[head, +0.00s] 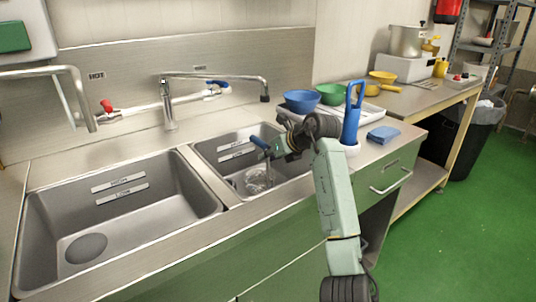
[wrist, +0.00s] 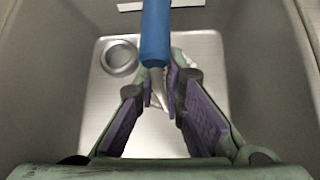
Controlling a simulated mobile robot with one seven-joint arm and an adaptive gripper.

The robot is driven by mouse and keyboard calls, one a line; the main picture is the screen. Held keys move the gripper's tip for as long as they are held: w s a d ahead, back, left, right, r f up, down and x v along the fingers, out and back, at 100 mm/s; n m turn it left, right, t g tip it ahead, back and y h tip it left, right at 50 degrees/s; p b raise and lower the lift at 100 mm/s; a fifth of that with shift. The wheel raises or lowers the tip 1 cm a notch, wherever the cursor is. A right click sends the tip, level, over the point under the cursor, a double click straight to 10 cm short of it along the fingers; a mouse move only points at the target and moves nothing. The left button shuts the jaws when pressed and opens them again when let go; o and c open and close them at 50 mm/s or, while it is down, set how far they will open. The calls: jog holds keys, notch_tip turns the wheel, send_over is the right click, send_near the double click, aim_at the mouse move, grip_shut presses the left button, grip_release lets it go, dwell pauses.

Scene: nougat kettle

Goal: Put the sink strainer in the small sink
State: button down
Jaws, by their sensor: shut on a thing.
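The sink strainer has a blue handle (head: 260,143) and a thin metal stem. It looks to have a pale, see-through wire part (head: 257,180) low in the small sink (head: 203,149). My gripper (head: 277,147) is shut on it, above that sink. In the wrist view, the blue handle (wrist: 155,32) comes in from the top and its stem passes between my fingers (wrist: 160,98). The round drain (wrist: 119,57) lies left of the stem on the sink floor. The fingers and handle hide most of the strainer's lower part, so I cannot tell whether it touches the floor.
The large sink (head: 48,222) is empty at left. The swivel tap (head: 215,76) reaches over the back of the small sink. Blue (head: 301,101) and green (head: 332,94) bowls, a tall blue object (head: 352,115) and a blue sponge (head: 383,134) stand right of it.

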jog(key=shift+f, duration=0.1)
jog(key=c, duration=1.7)
grip_release()
jog(key=shift+s+d+r, duration=0.1)
jog(key=shift+r, duration=0.1)
jog(key=b+v, duration=0.2)
jog(key=v, duration=0.9)
jog(key=shift+s+d+r, duration=0.15)
jog(key=shift+s+r, duration=0.1)
